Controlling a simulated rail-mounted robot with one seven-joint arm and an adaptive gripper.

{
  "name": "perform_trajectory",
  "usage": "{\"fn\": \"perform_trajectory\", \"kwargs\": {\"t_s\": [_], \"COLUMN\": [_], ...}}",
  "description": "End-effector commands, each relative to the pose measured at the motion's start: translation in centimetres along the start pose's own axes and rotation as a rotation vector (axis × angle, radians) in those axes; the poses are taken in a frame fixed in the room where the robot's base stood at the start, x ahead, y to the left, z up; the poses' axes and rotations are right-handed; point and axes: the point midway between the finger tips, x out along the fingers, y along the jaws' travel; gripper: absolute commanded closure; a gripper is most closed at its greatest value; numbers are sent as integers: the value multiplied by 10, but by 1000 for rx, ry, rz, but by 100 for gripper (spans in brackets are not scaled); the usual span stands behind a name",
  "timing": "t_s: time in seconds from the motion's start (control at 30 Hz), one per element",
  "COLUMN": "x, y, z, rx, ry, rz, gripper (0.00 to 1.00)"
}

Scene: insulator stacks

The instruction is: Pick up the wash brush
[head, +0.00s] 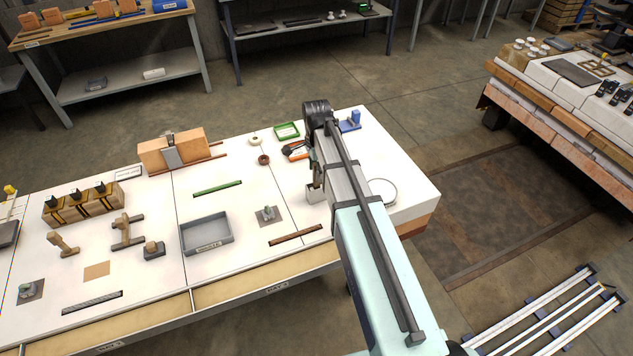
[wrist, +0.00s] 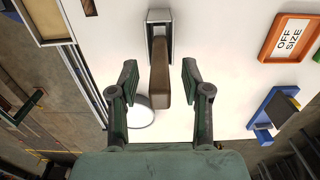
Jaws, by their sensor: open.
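A brown, block-like handle, apparently the wash brush (wrist: 160,80), stands out from a grey metal holder (wrist: 158,17) in the wrist view. Its far end is inside or against the holder, and I cannot tell which; no bristles show. My gripper (wrist: 159,76) is open, with one dark green finger on each side of the handle. Clear gaps show between the handle and both fingers. How far the fingers reach along its depth is unclear.
An orange "OFF SIZE" tray (wrist: 265,45) and a blue stand (wrist: 262,116) are to the right. In the head view, a grey tray (head: 206,246) and a green tray (head: 287,138) are on the white table.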

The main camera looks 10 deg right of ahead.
Motion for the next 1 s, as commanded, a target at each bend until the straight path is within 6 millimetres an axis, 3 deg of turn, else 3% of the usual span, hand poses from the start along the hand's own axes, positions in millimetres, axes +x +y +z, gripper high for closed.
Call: {"fn": "perform_trajectory", "kwargs": {"t_s": [0.3,0.33,0.43,0.47,1.0], "x": [5,5,5,5,1], "y": [0,0,0,0,0], "z": [0,0,0,0,0], "rx": [0,0,0,0,0], "ry": [0,0,0,0,0], "rz": [0,0,0,0,-1], "gripper": [52,59,95,100,100]}}
